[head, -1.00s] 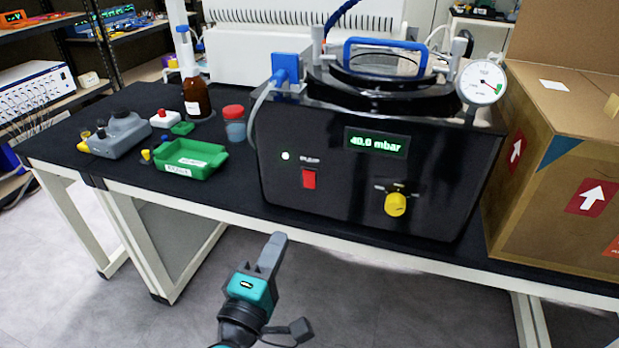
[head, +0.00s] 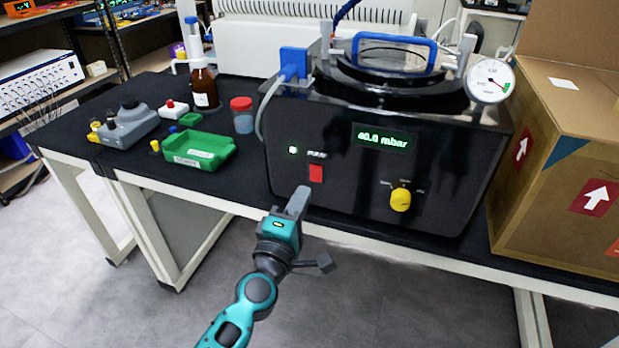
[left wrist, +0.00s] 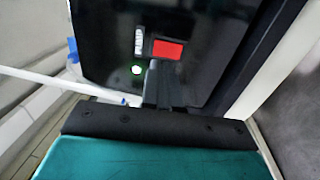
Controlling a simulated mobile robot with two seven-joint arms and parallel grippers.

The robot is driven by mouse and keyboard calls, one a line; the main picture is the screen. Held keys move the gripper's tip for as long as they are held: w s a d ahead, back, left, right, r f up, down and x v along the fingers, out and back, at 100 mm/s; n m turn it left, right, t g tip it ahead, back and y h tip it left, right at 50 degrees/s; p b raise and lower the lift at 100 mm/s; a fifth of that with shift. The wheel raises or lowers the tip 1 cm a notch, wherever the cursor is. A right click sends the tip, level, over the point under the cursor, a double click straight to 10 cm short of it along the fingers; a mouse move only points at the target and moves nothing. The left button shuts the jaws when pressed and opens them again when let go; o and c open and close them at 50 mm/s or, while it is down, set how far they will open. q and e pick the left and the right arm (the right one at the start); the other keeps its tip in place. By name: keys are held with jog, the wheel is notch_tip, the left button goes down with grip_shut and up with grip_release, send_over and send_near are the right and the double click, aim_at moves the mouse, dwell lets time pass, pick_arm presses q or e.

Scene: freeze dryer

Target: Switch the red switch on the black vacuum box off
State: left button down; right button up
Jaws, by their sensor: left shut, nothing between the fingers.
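The black vacuum box (head: 340,195) stands on the black-topped table. Its red switch (head: 316,173) is on the lower left of the front face, right of a lit green lamp (head: 293,150). My left gripper (head: 301,192) is shut and empty, its fingertips just below the red switch in the head view. In the left wrist view the red switch (left wrist: 167,49) and the green lamp (left wrist: 137,69) show just beyond the fingers (left wrist: 158,85). I cannot tell whether the fingertips touch the box. My right gripper is not in view.
A yellow knob (head: 400,200) and a display reading about 40.0 mbar (head: 383,137) are on the box front. A gauge (head: 488,80) stands on top. A cardboard box (head: 550,170) is at right. A green tray (head: 200,150) and brown bottle (head: 204,88) are at left.

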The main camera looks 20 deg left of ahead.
aim_at(315, 171)
pick_arm(q)
jog(key=shift+w+d+r, duration=0.1)
jog(key=shift+w+r, duration=0.05)
jog(key=shift+w, duration=1.15)
jog(key=shift+w+r, duration=0.15)
jog(key=shift+w, duration=1.1)
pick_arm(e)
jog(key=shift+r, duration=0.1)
